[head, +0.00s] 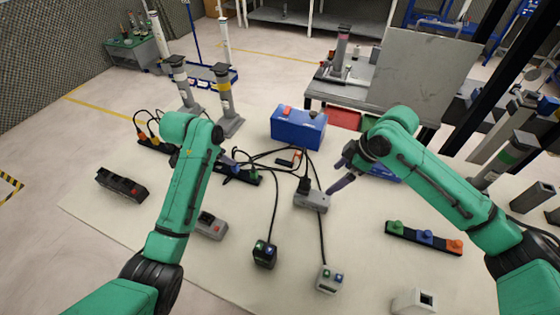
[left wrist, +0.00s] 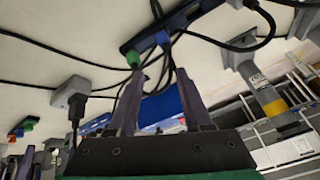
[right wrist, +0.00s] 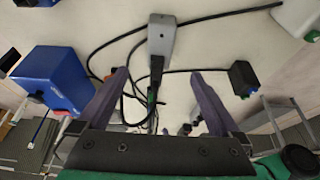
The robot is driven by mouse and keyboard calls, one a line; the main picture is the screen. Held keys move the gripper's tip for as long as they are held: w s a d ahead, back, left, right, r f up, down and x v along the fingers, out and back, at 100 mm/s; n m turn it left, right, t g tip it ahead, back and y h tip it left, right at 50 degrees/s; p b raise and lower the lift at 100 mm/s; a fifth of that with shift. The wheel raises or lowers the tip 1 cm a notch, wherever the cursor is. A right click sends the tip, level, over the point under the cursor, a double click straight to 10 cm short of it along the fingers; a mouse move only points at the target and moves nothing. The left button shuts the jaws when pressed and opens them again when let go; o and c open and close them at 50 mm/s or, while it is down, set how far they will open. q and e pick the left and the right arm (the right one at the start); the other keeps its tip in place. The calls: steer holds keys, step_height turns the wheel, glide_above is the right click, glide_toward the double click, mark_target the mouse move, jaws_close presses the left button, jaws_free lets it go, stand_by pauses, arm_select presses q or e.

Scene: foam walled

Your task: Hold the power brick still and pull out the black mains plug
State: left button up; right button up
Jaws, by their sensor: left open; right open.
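The power brick (head: 316,202) is a grey block lying on the light table top in the middle of the head view. The black mains plug (head: 304,184) sits in its far left end, with a black cable leading away. My right gripper (head: 340,174) is open and empty, just right of and beyond the brick; in the right wrist view the plug (right wrist: 157,68) appears between the fingertips, and the brick (right wrist: 161,38) just beyond them. My left gripper (head: 236,160) is open and empty, left of the brick, near a dark strip with plugs (left wrist: 165,30). Its view shows the brick (left wrist: 71,93) off to one side.
A blue box (head: 298,130) stands behind the brick. Loose black cables cross the table around it. A black socket box (head: 265,254) and a grey one (head: 330,279) lie nearer. A strip with coloured plugs (head: 424,238) lies right. Table between the brick and that strip is clear.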

mark_target(313, 195)
arm_select(q)
steer(key=s+d+r+m+g+h, duration=0.1)
steer(key=s+d+r, duration=0.1)
steer(key=d, duration=0.7)
steer(key=s+d+r+m+g+h, duration=0.1)
steer(key=s+d+r+m+g, duration=0.1)
steer(key=s+d, duration=0.3)
steer(key=d+r, duration=0.1)
steer(key=d, duration=0.3)
steer(key=shift+s+m+h, duration=0.15)
steer(key=shift+m+h, duration=0.15)
steer(key=shift+h, duration=0.1)
arm_select(e)
steer(key=x, duration=1.4)
steer(key=shift+a+f, duration=0.15)
steer(key=shift+f, duration=0.05)
